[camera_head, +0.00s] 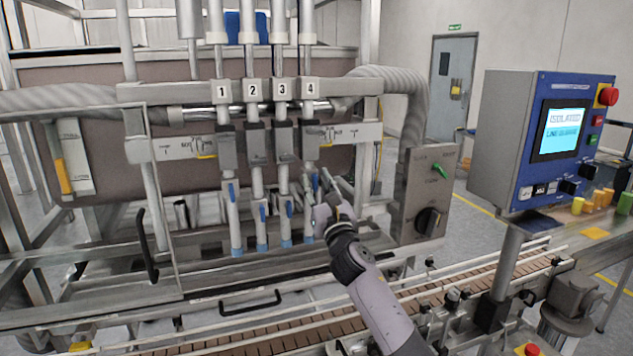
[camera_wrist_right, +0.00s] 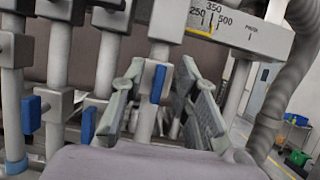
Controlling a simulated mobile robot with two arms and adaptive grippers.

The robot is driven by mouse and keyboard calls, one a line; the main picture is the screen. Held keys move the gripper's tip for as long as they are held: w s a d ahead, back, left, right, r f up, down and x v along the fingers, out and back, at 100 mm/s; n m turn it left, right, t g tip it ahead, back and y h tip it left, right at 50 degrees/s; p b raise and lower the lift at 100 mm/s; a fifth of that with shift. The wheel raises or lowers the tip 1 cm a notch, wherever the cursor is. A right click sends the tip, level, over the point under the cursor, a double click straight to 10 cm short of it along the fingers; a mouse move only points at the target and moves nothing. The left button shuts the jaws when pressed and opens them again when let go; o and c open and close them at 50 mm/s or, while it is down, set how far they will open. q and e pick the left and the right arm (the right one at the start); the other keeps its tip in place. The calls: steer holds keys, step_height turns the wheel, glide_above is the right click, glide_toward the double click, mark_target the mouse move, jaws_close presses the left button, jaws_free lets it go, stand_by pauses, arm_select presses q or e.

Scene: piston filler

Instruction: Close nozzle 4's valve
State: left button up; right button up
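Nozzle 4 (camera_head: 310,88) is the rightmost of the numbered filler nozzles. Its blue valve handle (camera_head: 315,183) stands roughly upright along the pipe. In the right wrist view the handle (camera_wrist_right: 158,84) shows in front of the grey pipe, between my right gripper's fingers. My right gripper (camera_head: 324,188) is at this valve in the head view, partly hidden by its own wrist. Its fingers (camera_wrist_right: 160,78) are spread to either side of the handle and pipe, with gaps visible. Contact with the handle cannot be made out. My left gripper is not in view.
Nozzle 3's blue handle (camera_head: 289,208) and nozzle 2's blue handle (camera_head: 262,213) are close on the left. A switch box (camera_head: 425,195) stands just right of my gripper. A conveyor (camera_head: 400,296) runs below. A blue control panel (camera_head: 545,140) stands at right.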

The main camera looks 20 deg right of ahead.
steer(key=shift+c, duration=0.2)
steer(key=shift+w, duration=0.1)
jaws_close()
stand_by(0.4)
